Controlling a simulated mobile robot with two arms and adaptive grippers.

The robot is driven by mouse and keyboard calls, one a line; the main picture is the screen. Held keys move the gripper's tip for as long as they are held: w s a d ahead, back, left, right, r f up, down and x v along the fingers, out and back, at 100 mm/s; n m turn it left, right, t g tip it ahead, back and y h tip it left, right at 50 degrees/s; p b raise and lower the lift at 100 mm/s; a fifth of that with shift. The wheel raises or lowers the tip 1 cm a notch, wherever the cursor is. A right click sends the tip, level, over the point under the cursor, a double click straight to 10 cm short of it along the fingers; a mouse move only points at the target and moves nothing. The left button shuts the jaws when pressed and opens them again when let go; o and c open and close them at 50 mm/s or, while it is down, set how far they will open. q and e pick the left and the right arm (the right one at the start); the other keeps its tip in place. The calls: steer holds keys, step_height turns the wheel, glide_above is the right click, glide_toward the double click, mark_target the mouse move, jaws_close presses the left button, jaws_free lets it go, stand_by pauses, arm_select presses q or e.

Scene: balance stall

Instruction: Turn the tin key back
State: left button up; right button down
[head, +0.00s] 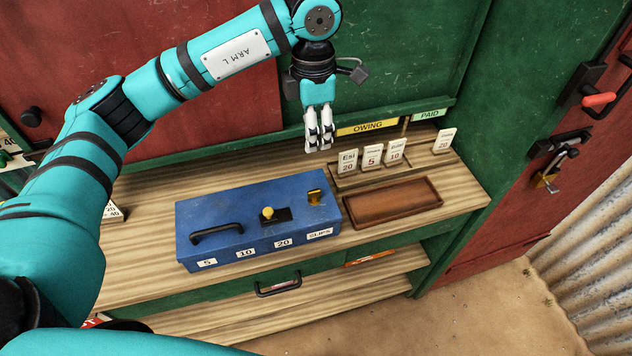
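The blue tin (215,220) stands closed on the wooden counter, with a black carry handle on its left. A brass knob-like piece (267,213) stands up from a dark plate in the middle of its lid. A second brass fitting (314,197) sits near the lid's right end. I cannot tell for certain which brass piece is the key, or how it is turned. My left gripper (319,143) hangs above and behind the tin's right end, fingers pointing down. Its fingers are close together, look shut, and hold nothing. It touches nothing. My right gripper is out of view.
A brown wooden tray (392,203) lies right of the tin. Price cards (371,157) stand behind it, under the OWING (367,127) and PAID (429,115) labels. A drawer handle (278,285) projects below the tin. A padlock (546,180) hangs on the red door.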

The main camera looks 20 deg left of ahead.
mark_target(314, 190)
arm_select(q)
step_height(314, 190, down, 16)
steer(key=p, duration=0.5)
steer(key=shift+s, duration=0.1)
steer(key=shift+f, duration=0.55)
steer(key=shift+c, duration=0.2)
jaws_close()
